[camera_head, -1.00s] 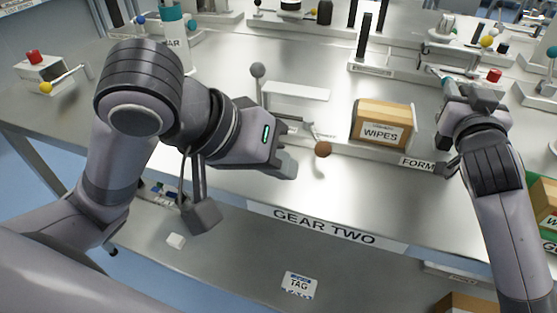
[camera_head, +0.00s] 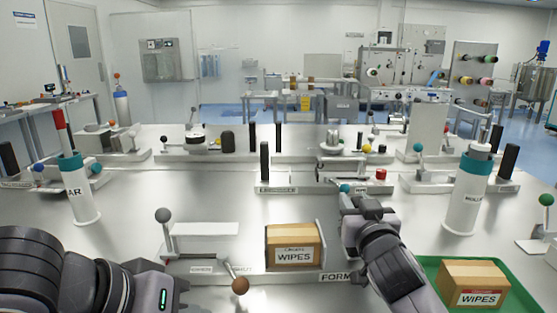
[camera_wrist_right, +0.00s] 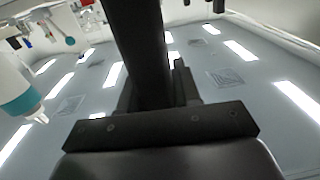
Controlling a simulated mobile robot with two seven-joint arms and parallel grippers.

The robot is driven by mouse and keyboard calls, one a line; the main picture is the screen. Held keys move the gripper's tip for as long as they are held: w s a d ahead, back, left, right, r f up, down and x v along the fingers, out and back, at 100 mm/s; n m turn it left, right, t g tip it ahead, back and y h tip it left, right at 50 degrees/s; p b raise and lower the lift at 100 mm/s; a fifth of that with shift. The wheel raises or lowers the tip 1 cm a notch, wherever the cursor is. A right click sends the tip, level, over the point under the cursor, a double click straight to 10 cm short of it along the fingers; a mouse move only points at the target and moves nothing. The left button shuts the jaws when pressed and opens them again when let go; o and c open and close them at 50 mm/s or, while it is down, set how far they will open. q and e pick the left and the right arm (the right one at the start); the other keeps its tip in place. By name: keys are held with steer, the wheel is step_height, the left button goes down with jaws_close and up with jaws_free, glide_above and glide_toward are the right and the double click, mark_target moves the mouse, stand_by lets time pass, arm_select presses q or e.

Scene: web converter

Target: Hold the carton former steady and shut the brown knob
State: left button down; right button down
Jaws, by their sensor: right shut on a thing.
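The carton former (camera_head: 190,266) is a low grey fixture at the front of the bench, marked FORM. A brown WIPES carton (camera_head: 293,249) sits on it. The brown knob (camera_head: 240,286) is on the end of a short lever at its front, near a small label. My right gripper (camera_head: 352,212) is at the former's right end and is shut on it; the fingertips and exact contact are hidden. My left gripper (camera_head: 180,292) is low at the lower left, apart from the knob to its right; its fingers do not show clearly.
A green tray (camera_head: 428,266) with another WIPES carton (camera_head: 474,285) is at the right. White bottles with teal bands stand left (camera_head: 83,200) and right (camera_head: 467,190). Bare bench lies behind the former.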

steer(key=shift+a+f, duration=0.1)
steer(key=shift+f, duration=0.25)
steer(key=c, duration=0.8)
jaws_free()
steer(key=shift+c, duration=0.2)
steer(key=shift+o, duration=0.6)
steer(key=shift+r, duration=0.25)
steer(key=s, duration=1.2)
steer(key=shift+d, duration=0.4)
steer(key=shift+s, duration=0.15)
